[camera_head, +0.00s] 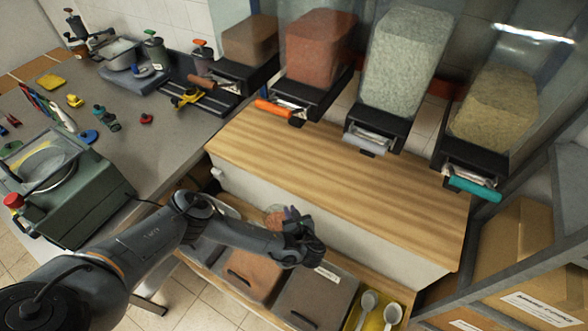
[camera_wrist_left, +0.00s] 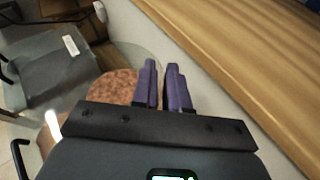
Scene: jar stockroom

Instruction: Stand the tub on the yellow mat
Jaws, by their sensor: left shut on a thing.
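A clear round tub (camera_wrist_left: 112,88) with reddish-brown contents is beside and partly behind my left gripper's purple fingers (camera_wrist_left: 162,85) in the left wrist view. The fingers are close together, shut on the tub's wall. In the head view the tub (camera_head: 274,219) shows just left of my left gripper (camera_head: 291,214), by the front face of the wooden-topped counter. My gripper and arm hide part of it. My right gripper is not in view.
A green machine (camera_head: 75,190) and small tools crowd the left table. A metal shelf with boxes (camera_head: 520,245) stands right.

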